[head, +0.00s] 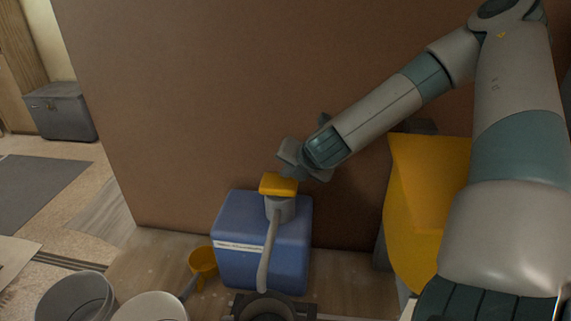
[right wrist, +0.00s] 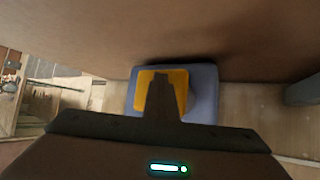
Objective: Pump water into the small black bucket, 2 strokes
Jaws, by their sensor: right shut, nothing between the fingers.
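A blue water container (head: 262,255) stands against the brown panel, with a yellow pump head (head: 279,184) on a grey neck on top. A grey spout (head: 269,250) curves down from the neck towards the viewer. Its end hangs over a dark, round-mouthed vessel (head: 266,308), apparently the small black bucket, cut off by the bottom edge. My right gripper (head: 287,174) is shut and empty, right at the yellow head; I cannot tell if it touches. In the right wrist view the closed fingers (right wrist: 161,80) overlap the yellow head (right wrist: 178,77). My left gripper is not in view.
A yellow scoop (head: 202,261) lies left of the container. A grey bucket (head: 75,298) and a whitish bucket (head: 150,308) stand at bottom left. A large yellow object (head: 428,190) is at right, partly behind my arm. The brown panel (head: 220,100) rises close behind.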

